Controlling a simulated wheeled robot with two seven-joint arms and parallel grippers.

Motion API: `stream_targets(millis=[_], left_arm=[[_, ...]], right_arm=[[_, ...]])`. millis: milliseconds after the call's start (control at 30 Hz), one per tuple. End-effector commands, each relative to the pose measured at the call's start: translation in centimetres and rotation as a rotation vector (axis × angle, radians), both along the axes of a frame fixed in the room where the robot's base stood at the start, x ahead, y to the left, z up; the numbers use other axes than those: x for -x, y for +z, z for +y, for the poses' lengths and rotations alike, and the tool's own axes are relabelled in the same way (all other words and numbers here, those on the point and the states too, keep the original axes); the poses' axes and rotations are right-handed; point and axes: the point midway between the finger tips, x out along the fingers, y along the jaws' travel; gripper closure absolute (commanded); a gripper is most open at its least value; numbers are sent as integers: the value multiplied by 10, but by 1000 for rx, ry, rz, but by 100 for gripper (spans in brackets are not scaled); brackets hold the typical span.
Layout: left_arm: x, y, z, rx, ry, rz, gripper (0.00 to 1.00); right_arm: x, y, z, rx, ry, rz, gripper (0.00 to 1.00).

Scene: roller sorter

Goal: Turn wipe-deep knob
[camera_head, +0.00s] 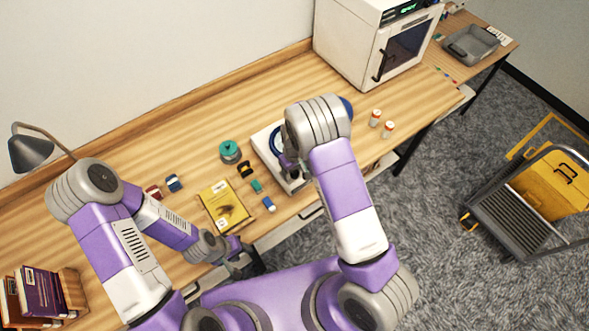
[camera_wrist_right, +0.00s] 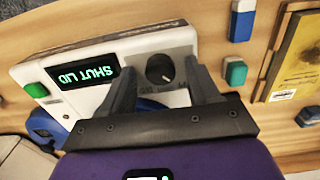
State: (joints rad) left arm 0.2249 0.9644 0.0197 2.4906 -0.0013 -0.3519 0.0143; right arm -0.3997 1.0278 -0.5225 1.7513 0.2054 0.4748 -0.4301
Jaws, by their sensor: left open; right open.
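A white device (camera_head: 263,150) sits on the wooden bench, mostly covered by my right arm in the head view. In the right wrist view its white panel (camera_wrist_right: 100,97) carries a lit display (camera_wrist_right: 84,75) reading "SHUT LID", a green button (camera_wrist_right: 36,90) and a dark round knob (camera_wrist_right: 160,69) on a grey patch. The small lettering under the knob is not readable. My right gripper (camera_wrist_right: 158,75) is open, with its fingers on either side of the knob; whether they touch it I cannot tell. My left gripper (camera_head: 238,262) is open and empty near the bench's front edge.
A yellow booklet (camera_head: 224,206), a teal-topped round container (camera_head: 229,151) and small blue and green blocks lie left of the device. Two orange-and-white bottles (camera_head: 382,124) stand to its right. A white oven-like cabinet (camera_head: 350,45) stands behind. A cart (camera_head: 510,215) is on the floor.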

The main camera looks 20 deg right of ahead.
Motion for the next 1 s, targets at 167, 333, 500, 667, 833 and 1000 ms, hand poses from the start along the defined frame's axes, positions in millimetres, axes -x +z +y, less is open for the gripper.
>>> stream_targets(millis=[167, 333, 500, 667, 833, 1000], left_arm=[[0, 0, 0, 0, 0, 0, 57], [0, 0, 0, 0, 0, 0, 57], [0, 0, 0, 0, 0, 0, 57], [0, 0, 0, 0, 0, 0, 57], [0, -1, 0, 0, 0, 0, 57], [0, -3, 0, 0, 0, 0, 57]], right_arm=[[0, -2, 0, 0, 1, -1, 39], [0, -2, 0, 0, 1, -1, 50], [0, -2, 0, 0, 1, -1, 76], [0, -2, 0, 0, 1, 0, 95], [0, -2, 0, 0, -11, 0, 95], [0, -2, 0, 0, -67, 0, 95]])
